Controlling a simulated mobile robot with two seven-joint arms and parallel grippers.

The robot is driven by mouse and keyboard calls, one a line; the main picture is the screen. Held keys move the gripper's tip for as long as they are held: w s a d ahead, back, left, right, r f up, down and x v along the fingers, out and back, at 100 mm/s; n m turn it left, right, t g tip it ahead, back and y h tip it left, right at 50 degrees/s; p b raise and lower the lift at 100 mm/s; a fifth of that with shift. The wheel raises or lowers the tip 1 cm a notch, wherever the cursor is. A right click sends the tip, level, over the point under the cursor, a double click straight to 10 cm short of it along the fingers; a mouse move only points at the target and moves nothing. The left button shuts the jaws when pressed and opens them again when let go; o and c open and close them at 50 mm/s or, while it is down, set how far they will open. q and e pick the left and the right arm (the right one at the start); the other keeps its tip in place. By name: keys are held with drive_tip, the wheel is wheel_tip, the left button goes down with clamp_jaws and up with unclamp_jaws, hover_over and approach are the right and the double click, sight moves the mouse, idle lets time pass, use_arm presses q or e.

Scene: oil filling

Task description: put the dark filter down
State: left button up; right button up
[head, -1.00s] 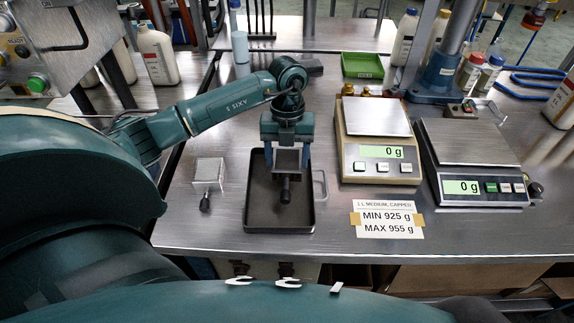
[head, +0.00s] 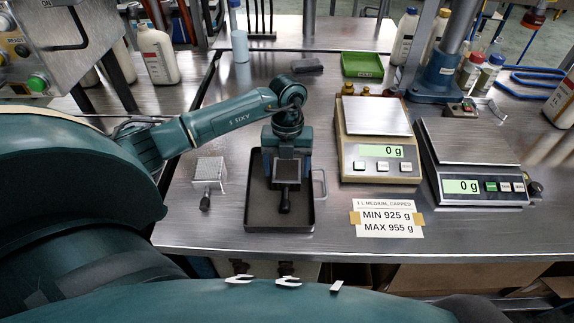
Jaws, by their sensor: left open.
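The dark filter (head: 287,171) is a small square dark piece with a stubby dark handle toward me. It is at the dark shallow tray (head: 251,215), in the middle of the head view. My left gripper (head: 287,178) points down over the tray with its fingers open on either side of the filter. I cannot tell whether the fingers touch it, and its underside is hidden. A second, pale filter (head: 208,170) with a dark handle lies on the bench left of the tray. My right gripper is not in view.
Two scales, a beige one (head: 376,165) and a dark one (head: 480,187), stand right of the tray and read 0 g. A weight label (head: 387,218) lies before them. A green bin (head: 362,65) and a dark block (head: 307,65) sit farther back. Bottles stand behind.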

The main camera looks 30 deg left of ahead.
use_arm(q)
wheel_tip(320, 180, up, 12)
drive_tip(key=w+b, duration=0.1)
drive_tip(key=shift+w+a, duration=0.25)
drive_tip(key=shift+a, duration=0.2)
idle(0.3)
